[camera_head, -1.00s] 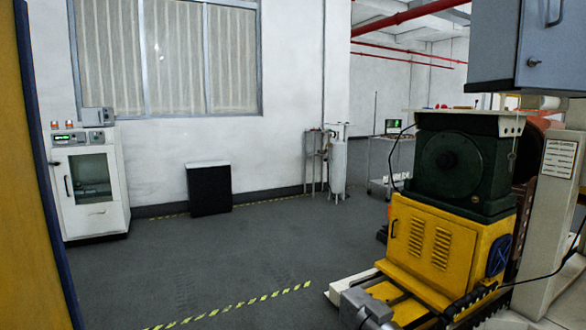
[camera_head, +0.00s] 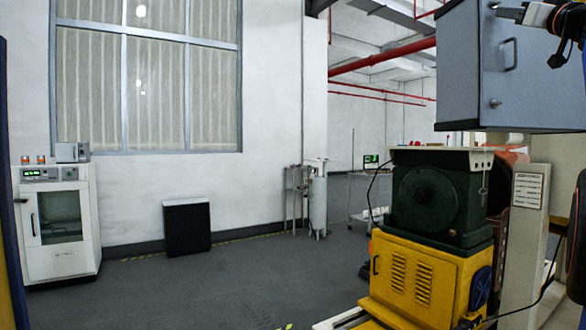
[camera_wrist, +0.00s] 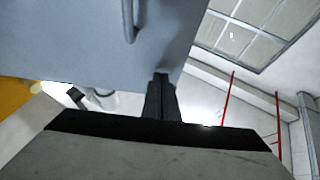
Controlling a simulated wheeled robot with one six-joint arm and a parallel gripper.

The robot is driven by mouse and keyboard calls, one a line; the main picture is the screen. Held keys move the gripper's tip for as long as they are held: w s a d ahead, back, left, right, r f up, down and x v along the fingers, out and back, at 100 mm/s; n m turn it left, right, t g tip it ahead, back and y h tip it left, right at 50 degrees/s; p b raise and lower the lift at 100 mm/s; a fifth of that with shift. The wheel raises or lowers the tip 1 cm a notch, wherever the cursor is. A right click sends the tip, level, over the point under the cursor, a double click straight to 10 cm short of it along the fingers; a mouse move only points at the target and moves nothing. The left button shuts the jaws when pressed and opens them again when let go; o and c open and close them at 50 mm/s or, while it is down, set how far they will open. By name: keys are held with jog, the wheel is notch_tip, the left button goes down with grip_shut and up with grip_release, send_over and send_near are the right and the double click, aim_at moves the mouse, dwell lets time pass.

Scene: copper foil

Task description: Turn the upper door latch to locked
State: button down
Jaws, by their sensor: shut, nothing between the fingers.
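The blue-grey cabinet (camera_head: 470,75) hangs at the upper right in the head view. Its door has a bar handle (camera_head: 510,54), a lower round latch (camera_head: 495,103) and an upper latch (camera_head: 493,4) at the picture's top edge. I cannot tell how the upper latch is turned. My gripper (camera_head: 502,12) is shut and empty, close beside the upper latch; contact cannot be told. In the wrist view my gripper's dark fingers (camera_wrist: 160,82) are together in front of the cabinet door (camera_wrist: 70,45), with the handle (camera_wrist: 130,22) above. The upper latch is not visible there.
A green and yellow machine (camera_head: 430,230) stands below the cabinet, beside a pale column (camera_head: 522,240). A white oven-like unit (camera_head: 60,220) and a black box (camera_head: 187,226) stand along the far wall. The grey floor (camera_head: 230,285) between is clear.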

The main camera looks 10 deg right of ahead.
jog(key=shift+w, duration=0.4)
jog(key=shift+r, duration=0.6)
dwell(1.2)
jog(key=shift+a, duration=0.1)
jog(key=shift+f, duration=0.2)
dwell(0.5)
jog(key=shift+f, duration=0.2)
jog(key=s, duration=0.6)
jog(key=shift+a, duration=0.1)
dwell(0.3)
